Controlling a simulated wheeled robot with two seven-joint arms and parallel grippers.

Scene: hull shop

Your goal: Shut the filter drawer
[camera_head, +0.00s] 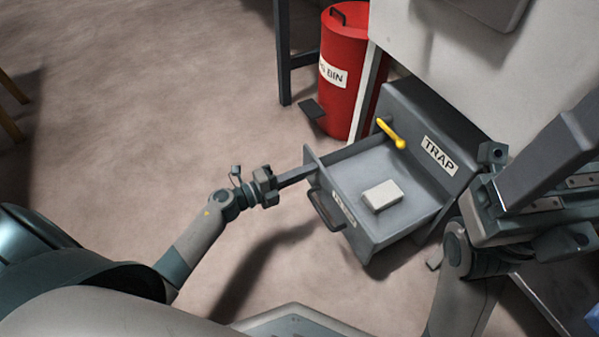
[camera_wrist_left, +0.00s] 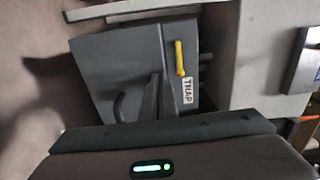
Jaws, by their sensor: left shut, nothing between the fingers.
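The grey filter drawer (camera_head: 375,228) stands pulled out of the grey housing labelled TRAP (camera_head: 465,150) in the head view. Its front has a dark handle (camera_head: 322,210) and a white label. A pale block (camera_head: 382,196) lies inside the drawer. A yellow lever (camera_head: 390,132) sits on the housing and also shows in the left wrist view (camera_wrist_left: 180,58). My left gripper (camera_head: 308,172) is shut and empty, its tips at the drawer front's upper left corner; I cannot tell whether they touch. My right gripper (camera_head: 545,165) is at the right, raised nearer the camera; its jaw state is unclear.
A red bin (camera_head: 343,70) with a foot pedal stands behind the drawer, beside a dark table leg (camera_head: 283,60). A pale cabinet wall (camera_head: 470,60) rises behind the housing.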

